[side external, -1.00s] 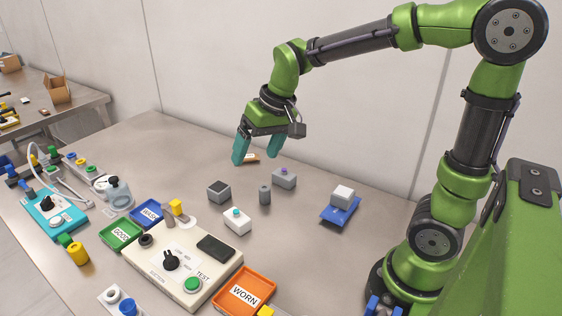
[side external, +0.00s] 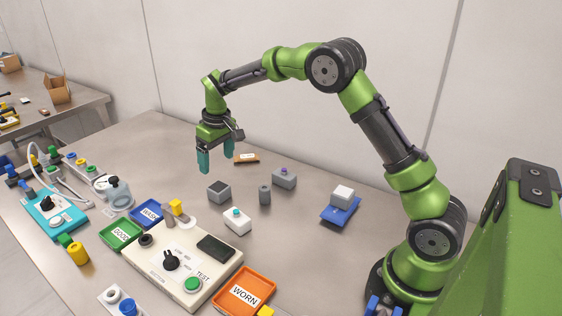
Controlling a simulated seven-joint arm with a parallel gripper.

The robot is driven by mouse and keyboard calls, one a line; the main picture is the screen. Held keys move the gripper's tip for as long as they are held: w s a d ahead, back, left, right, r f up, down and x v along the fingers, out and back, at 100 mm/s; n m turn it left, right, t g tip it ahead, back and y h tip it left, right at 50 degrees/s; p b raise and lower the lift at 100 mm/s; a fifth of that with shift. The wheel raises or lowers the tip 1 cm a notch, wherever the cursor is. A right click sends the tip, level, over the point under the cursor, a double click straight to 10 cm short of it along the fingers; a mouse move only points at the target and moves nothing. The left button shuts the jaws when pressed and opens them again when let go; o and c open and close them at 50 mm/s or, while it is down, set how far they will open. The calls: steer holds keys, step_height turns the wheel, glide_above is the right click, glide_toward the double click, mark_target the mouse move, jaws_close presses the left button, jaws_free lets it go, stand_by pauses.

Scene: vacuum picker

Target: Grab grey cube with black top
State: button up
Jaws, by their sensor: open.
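The grey cube with a black top (side external: 219,192) stands on the metal table, left of a small dark grey cylinder. My gripper (side external: 217,168) has teal fingers pointing down. It is open and empty, in the air over the cube, and its fingertips look a little above it. The exact height and depth offset from the cube are hard to tell in this view. The cube is in plain sight and nothing touches it.
A grey block with a purple top (side external: 284,179), the grey cylinder (side external: 264,194) and a white block with a teal button (side external: 237,221) stand nearby. A beige test box (side external: 183,262) lies in front. A blue stand (side external: 341,210) is at right. A brown block (side external: 247,158) lies behind.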

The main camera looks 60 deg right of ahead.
mark_target(218, 187)
steer(key=f, duration=0.4)
steer(key=w+f, duration=0.1)
steer(key=f, duration=0.1)
steer(key=shift+f, duration=0.1)
step_height(218, 187, down, 5)
steer(key=shift+w+d+f, duration=0.1)
steer(key=shift+w, duration=0.05)
